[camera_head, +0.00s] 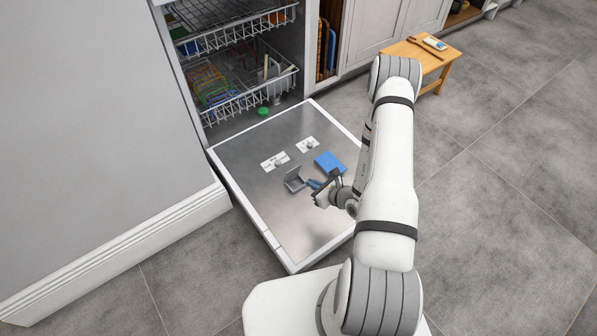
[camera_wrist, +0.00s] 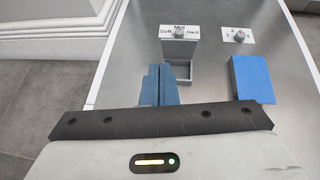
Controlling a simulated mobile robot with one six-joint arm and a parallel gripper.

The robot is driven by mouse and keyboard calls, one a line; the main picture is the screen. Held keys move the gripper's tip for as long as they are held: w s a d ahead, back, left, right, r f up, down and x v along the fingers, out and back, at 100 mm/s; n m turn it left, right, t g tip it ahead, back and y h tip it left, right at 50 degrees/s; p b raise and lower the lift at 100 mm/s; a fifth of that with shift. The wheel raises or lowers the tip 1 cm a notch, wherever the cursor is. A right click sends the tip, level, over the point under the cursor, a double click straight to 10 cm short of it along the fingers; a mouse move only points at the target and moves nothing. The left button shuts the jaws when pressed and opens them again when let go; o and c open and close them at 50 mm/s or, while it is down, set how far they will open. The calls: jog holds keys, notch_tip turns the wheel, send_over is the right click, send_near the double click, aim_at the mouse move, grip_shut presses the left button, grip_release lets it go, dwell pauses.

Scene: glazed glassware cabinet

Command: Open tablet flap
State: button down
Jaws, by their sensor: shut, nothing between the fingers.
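The tablet flap (camera_wrist: 181,52) is a small grey lid on the inside of the lowered dishwasher door. It stands raised from its shallow grey compartment (camera_wrist: 184,83), which looks open on the near side; it also shows in the head view (camera_head: 293,174). My gripper (camera_wrist: 160,70) has its blue fingers together with nothing between them. In the wrist view the fingertips are just left of the compartment and cover part of it. In the head view my gripper (camera_head: 312,184) is close to the right side of the compartment. Whether they touch cannot be told.
The dishwasher door (camera_head: 240,155) lies flat. A blue block (camera_head: 330,162) is right of the flap. Two white-labelled dials (camera_head: 275,161) (camera_head: 307,145) lie beyond it. Loaded racks (camera_head: 235,85) are behind, with a green item (camera_head: 263,111). A wooden stool (camera_head: 425,55) stands on the floor.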

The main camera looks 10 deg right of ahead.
notch_tip(320, 180, down, 3)
jog(key=s+d+m+h, duration=0.1)
jog(key=d+h, duration=0.1)
jog(key=b, duration=0.3)
send_near(293, 172)
notch_tip(293, 172, down, 4)
jog(key=shift+w+r+m, duration=0.15)
jog(key=shift+m, duration=0.15)
jog(key=w, duration=0.1)
jog(key=w+a, duration=0.1)
jog(key=w, duration=0.1)
jog(key=shift+a+r+b, duration=0.2)
jog(key=shift+r+b, duration=0.2)
jog(key=shift+w+a+r, duration=0.15)
jog(key=shift+w, duration=0.3)
